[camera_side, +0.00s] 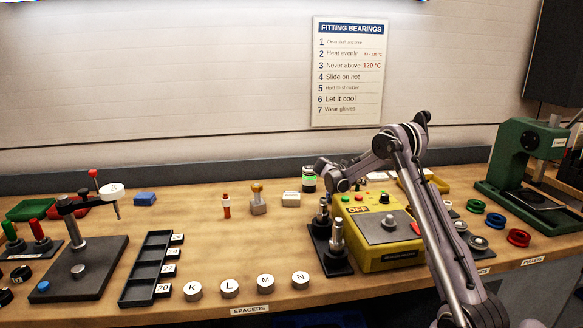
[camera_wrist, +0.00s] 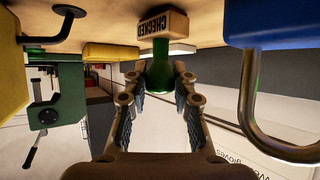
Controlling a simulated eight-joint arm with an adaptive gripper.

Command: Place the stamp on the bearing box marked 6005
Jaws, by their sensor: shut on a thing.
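In the wrist view, my gripper (camera_wrist: 165,77) has its two fingers on either side of the green handle of the stamp (camera_wrist: 160,66) and is shut on it. A pale block with the word CHECKED (camera_wrist: 160,22) is at the handle's far end. The lettering appears upside down there. In the side view, my gripper's end (camera_side: 323,168) is small, near the back of the bench, left of and above the yellow heater; the stamp is not clear there. I cannot read 6005 on any box.
The yellow heater (camera_side: 368,255) stands at right centre, beside a dark stand with metal posts (camera_side: 333,262). A green press (camera_side: 512,160) is far right. A red-handled tool (camera_side: 226,206) and a wood-topped one (camera_side: 258,199) stand mid-bench.

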